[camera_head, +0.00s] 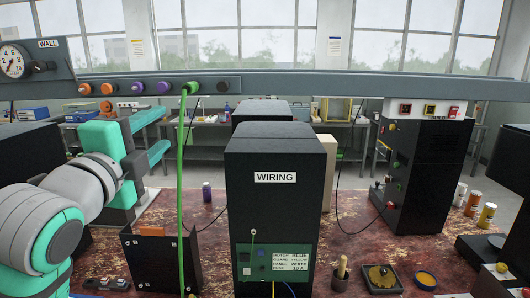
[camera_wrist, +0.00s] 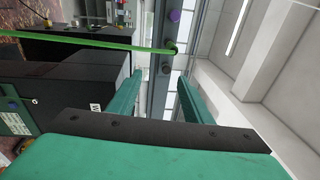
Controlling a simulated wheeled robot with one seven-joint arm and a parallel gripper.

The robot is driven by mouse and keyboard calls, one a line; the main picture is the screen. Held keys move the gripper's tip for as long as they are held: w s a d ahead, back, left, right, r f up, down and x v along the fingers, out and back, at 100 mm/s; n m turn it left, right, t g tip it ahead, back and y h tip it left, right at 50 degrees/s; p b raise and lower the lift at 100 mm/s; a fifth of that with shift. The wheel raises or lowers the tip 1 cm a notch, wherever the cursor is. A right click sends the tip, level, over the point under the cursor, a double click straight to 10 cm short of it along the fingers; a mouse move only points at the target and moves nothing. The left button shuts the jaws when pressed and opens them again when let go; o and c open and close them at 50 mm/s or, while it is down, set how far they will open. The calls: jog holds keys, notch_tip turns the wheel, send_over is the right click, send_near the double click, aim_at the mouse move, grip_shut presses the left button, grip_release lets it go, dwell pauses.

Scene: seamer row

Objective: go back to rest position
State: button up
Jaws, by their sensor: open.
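My gripper (camera_head: 166,128) is at the left in the head view, with its teal fingers pointing right. In the wrist view my gripper (camera_wrist: 160,77) shows two teal fingers spread apart with nothing between them. A green cable (camera_head: 181,190) hangs from a plug in the overhead rail, just right of the fingertips in the head view. In the wrist view the green cable (camera_wrist: 90,42) runs across beyond the fingertips to its plug. I cannot tell the exact gap between cable and fingers.
The overhead rail (camera_head: 350,86) carries several coloured plugs and a wall gauge (camera_head: 14,61). A black WIRING cabinet (camera_head: 272,155) stands mid-bench, with a dark machine (camera_head: 425,165) to its right. A black panel (camera_head: 164,255) stands in front. Cans and small dishes occupy the right.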

jog(key=w+d+f+n+t+y, duration=0.15)
jog(key=f+n, duration=0.35)
jog(key=f, duration=0.6)
jog(key=w+f+n, duration=0.2)
jog(key=f+n, duration=0.4)
jog(key=f, duration=0.6)
jog(key=s+d+f+n+y, duration=0.1)
jog(key=s+d+f+n, duration=0.15)
jog(key=f, duration=0.45)
jog(key=s+d+f+n+g, duration=0.1)
jog(key=s+d+f+n, duration=0.15)
jog(key=f, duration=0.45)
jog(key=s+d+f+n+y, duration=0.1)
jog(key=s+d+f+n, duration=0.15)
jog(key=f, duration=0.55)
jog(key=s+d+f+n+g, duration=0.1)
jog(key=s+d+f, duration=0.2)
jog(key=s+f, duration=0.35)
jog(key=s+d+f+n+g, duration=0.1)
jog(key=s+d+f, duration=0.3)
jog(key=s+f, duration=0.3)
jog(key=s+d+f+g, duration=0.1)
jog(key=s+d, duration=0.1)
jog(key=s, duration=0.9)
jog(key=s+d+f+g+h, duration=0.1)
jog(key=s+d, duration=0.1)
jog(key=s, duration=0.8)
jog(key=shift+s, duration=0.35)
